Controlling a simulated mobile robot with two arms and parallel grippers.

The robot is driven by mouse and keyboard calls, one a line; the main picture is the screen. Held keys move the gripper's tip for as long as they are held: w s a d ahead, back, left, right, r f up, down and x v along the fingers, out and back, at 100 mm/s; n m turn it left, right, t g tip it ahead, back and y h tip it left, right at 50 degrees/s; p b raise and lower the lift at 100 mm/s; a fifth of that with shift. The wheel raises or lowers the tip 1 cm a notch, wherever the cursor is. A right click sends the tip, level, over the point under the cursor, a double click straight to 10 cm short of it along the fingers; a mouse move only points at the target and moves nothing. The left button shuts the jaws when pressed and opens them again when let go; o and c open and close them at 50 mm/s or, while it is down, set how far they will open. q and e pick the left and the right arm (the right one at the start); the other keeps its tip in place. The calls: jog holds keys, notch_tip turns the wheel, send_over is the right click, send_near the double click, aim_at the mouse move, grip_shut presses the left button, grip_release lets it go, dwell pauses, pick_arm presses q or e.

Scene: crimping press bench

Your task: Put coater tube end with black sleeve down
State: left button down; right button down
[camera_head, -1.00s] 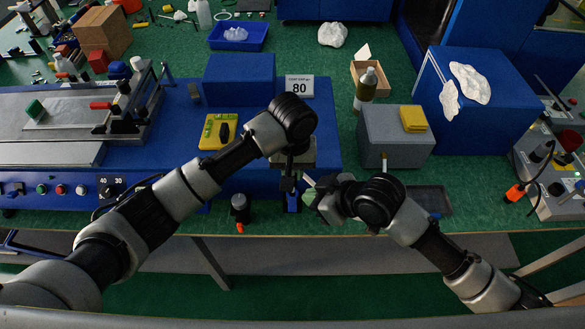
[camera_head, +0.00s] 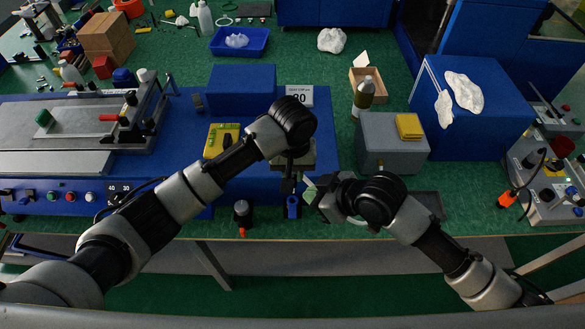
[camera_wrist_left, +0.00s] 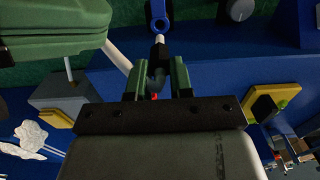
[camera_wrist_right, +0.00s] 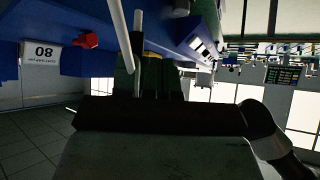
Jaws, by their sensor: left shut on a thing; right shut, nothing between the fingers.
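My left gripper (camera_head: 288,187) points down above the bench's front edge. In the left wrist view its green fingers (camera_wrist_left: 156,78) are shut on a tube end with a black sleeve (camera_wrist_left: 160,52); a pale tip shows beyond the sleeve. A blue ring-shaped part (camera_wrist_left: 158,14) lies just past that tip; whether they touch I cannot tell. My right gripper (camera_head: 312,190) is close beside the left one, shut with nothing between its fingers. A white rod or tube (camera_wrist_right: 121,35) crosses in front of its fingers in the right wrist view.
A grey box (camera_head: 380,150) with a yellow block (camera_head: 408,126) stands right of my grippers. A yellow gauge (camera_head: 214,142) lies on the blue machine. A black knob-like part (camera_head: 242,212) is left of the grippers. A bottle (camera_head: 364,95) and wooden tray (camera_head: 358,75) stand behind.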

pick_arm(q)
jog(key=shift+r+p, duration=0.45)
jog(key=shift+r, duration=0.1)
jog(key=shift+f, duration=0.1)
